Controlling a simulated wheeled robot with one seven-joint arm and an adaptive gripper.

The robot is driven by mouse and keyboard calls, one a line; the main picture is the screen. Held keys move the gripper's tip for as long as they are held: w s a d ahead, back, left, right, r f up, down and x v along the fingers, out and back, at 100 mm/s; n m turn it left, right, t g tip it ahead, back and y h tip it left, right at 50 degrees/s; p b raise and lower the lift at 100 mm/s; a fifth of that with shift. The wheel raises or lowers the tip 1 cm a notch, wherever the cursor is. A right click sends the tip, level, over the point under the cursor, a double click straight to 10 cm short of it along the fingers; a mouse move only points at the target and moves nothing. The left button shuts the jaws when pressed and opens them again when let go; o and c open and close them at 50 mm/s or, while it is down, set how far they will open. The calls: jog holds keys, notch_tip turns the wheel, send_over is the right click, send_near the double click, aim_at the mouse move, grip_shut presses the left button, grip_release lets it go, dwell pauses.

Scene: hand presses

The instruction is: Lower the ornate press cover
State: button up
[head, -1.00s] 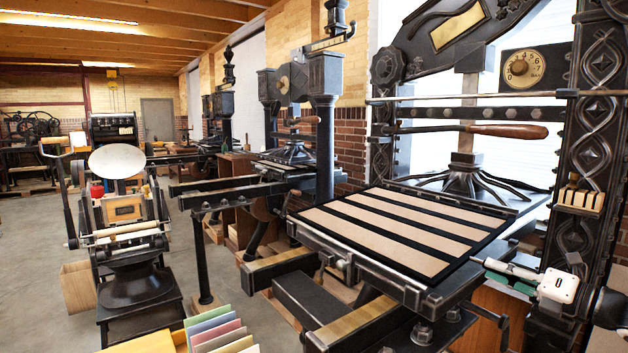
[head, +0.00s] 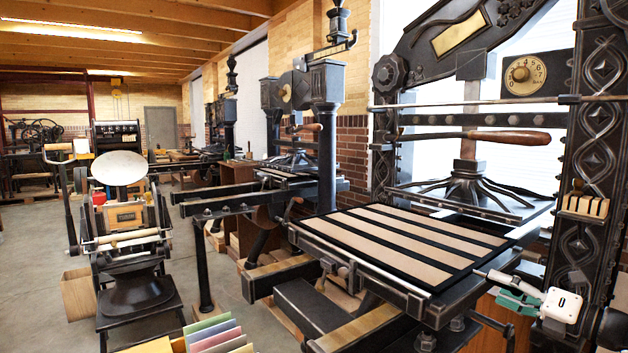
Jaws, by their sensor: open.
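The ornate press (head: 597,140) stands at the right, with black patterned columns. A black panel with tan strips (head: 395,244) extends from it toward me. The panel looks close to level, but I cannot tell whether this is the cover or how closely it rests on the bed below. Above and behind it is the platen with spreading dark ribs (head: 467,190). My gripper (head: 489,285), white with a green part, is at the lower right, beside the panel's near right corner. It is open and seems apart from the panel.
A horizontal bar with a wooden handle (head: 508,137) crosses the ornate press. Another press (head: 326,140) stands behind to the left. A small press with a round white disc (head: 118,168) is at the left. Grey floor is open at far left.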

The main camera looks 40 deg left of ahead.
jog(key=shift+r, duration=0.1)
jog(key=shift+p+v, duration=0.35)
jog(key=shift+v, duration=0.45)
jog(key=p+v, duration=0.2)
jog(key=v, duration=0.4)
jog(key=shift+d, duration=0.25)
jog(key=shift+s+r, duration=0.1)
jog(key=shift+s+a+r+n, duration=0.2)
jog(key=shift+s+n, duration=0.05)
jog(key=shift+n, duration=0.05)
jog(key=s+a+r+n+g+h+p, duration=0.1)
jog(key=s+r+n+g+h+p, duration=0.25)
jog(key=s+n, duration=0.65)
jog(key=s+a+r+n+g+h, duration=0.15)
jog(key=s+r+n+h, duration=0.35)
jog(key=s, duration=0.8)
jog(key=s+d+r+n+t+h+p, duration=0.1)
jog(key=s+d+n+h, duration=0.1)
jog(key=s+d+n, duration=0.3)
jog(key=s+d+r+n+t+h+p, duration=0.1)
jog(key=s+d+n, duration=0.4)
jog(key=s, duration=0.7)
jog(key=s+d+r+n+t+h+p, duration=0.1)
jog(key=s+d+r+n+h+p, duration=0.1)
jog(key=s+d+n+h, duration=0.3)
jog(key=s+d+r, duration=0.1)
jog(key=s, duration=0.3)
jog(key=shift+s+d+n, duration=0.2)
jog(key=shift+d+n, duration=0.1)
